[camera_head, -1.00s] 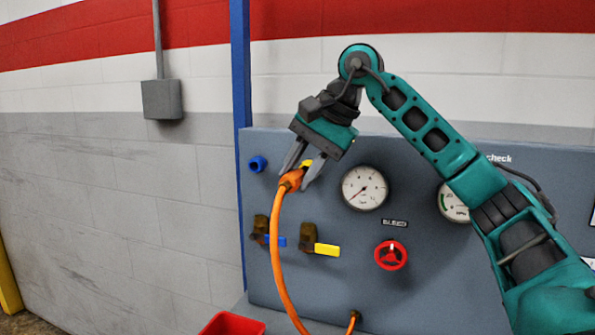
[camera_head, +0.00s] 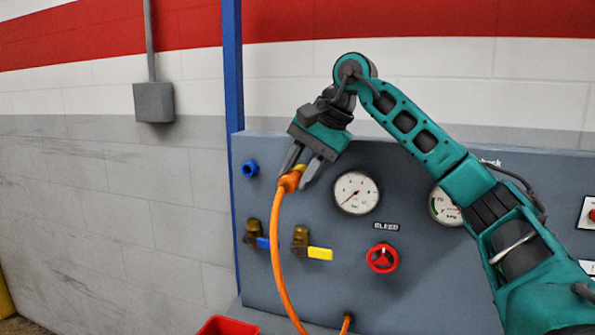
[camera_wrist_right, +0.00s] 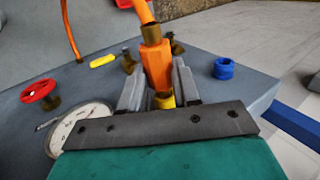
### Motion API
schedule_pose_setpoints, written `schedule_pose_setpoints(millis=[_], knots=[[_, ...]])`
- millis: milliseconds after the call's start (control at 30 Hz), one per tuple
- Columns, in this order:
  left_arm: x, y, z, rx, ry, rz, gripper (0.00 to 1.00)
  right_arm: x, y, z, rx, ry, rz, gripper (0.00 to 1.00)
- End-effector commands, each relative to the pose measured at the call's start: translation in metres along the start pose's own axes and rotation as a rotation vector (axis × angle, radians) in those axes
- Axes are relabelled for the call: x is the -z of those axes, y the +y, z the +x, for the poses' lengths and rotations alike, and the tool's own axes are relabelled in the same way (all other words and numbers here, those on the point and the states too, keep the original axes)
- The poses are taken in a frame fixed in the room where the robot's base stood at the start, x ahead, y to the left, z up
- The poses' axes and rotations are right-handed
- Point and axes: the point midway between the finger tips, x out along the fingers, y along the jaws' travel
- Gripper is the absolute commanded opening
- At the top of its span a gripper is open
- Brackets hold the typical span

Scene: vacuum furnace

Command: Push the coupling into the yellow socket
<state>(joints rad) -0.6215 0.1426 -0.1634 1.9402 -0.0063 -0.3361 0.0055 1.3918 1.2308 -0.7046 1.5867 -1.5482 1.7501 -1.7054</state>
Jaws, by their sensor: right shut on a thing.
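The orange coupling (camera_head: 290,181) is on the end of an orange hose. My right gripper (camera_head: 299,178) is shut on it, with one finger on each side, as the right wrist view (camera_wrist_right: 155,62) also shows. The yellow socket (camera_head: 300,169) is on the grey-blue panel, partly hidden by the fingers. In the right wrist view the yellow socket (camera_wrist_right: 164,100) shows between the fingers, right at the coupling (camera_wrist_right: 156,66). They look in line and touching; I cannot tell how deep the coupling sits. My left gripper is not in view.
A blue socket (camera_head: 250,168) is left of the gripper. Below are valves with a blue lever (camera_head: 262,243) and a yellow lever (camera_head: 320,253). A gauge (camera_head: 356,193) and a red handwheel (camera_head: 382,258) are to the right. The hose (camera_head: 278,255) hangs in front of the panel.

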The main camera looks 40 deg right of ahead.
Motion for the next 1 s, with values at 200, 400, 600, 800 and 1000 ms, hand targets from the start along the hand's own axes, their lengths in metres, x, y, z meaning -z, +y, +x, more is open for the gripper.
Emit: schedule_pose_setpoints(millis=[200, 400, 600, 800, 1000], knots=[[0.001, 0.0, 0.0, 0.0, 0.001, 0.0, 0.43, 0.001, 0.0, 0.0, 0.0, 0.0, 0.001, 0.0], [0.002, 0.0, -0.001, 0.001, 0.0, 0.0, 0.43, 0.003, 0.0, -0.001, 0.0, 0.0, 0.002, 0.0], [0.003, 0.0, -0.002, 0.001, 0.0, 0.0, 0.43, 0.005, 0.0, -0.001, 0.0, 0.0, 0.002, 0.0], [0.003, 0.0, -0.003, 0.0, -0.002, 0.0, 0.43, 0.008, 0.0, -0.001, 0.0, 0.0, 0.001, 0.0], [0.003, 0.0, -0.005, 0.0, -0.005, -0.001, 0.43, 0.01, 0.0, -0.001, 0.0, 0.0, 0.001, 0.0]])
